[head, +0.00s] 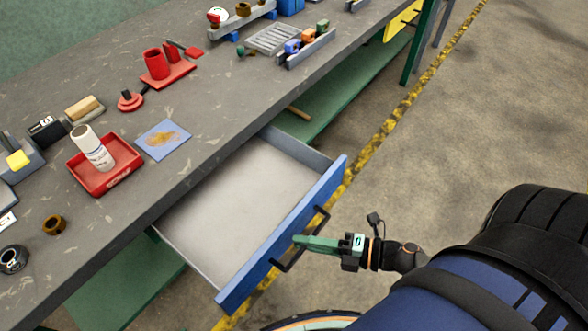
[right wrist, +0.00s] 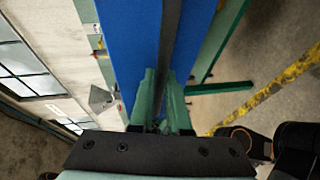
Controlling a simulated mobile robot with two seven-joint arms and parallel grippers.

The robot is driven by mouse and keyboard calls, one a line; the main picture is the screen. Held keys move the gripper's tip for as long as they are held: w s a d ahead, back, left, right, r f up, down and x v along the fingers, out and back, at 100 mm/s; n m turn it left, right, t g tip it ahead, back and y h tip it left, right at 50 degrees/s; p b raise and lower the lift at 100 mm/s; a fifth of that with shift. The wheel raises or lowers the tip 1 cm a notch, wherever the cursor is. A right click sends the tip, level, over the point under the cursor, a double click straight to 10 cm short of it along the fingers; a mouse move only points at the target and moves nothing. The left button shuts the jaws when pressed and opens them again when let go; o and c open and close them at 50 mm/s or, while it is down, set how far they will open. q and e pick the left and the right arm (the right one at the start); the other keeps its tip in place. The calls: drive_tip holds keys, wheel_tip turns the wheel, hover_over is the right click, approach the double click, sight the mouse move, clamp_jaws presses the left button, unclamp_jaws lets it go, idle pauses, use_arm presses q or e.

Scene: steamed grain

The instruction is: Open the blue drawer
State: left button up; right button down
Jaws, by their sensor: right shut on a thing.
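The blue drawer (head: 312,203) stands pulled far out from under the grey workbench, and its pale inside looks empty. Its blue front also fills the middle of the right wrist view (right wrist: 136,50). A dark bar handle (head: 322,222) runs along the outer face of the front; it also shows in the right wrist view (right wrist: 172,40). My right gripper (head: 302,241) has its green fingers shut on the handle, one on each side of the bar in the right wrist view (right wrist: 161,100). My left gripper is in neither view.
The workbench top (head: 215,105) holds a red tray (head: 125,160) with a white bottle (head: 92,148), a blue sheet (head: 163,139), a red holder (head: 170,75) and several small parts. A green lower shelf (head: 340,100) lies beneath. The floor in front is open, with a yellow line (head: 400,115).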

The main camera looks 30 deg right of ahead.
drive_tip(key=shift+s, duration=0.2)
drive_tip(key=c, duration=0.9)
unclamp_jaws()
drive_tip(key=shift+v, duration=6.3)
drive_tip(key=shift+r, duration=0.15)
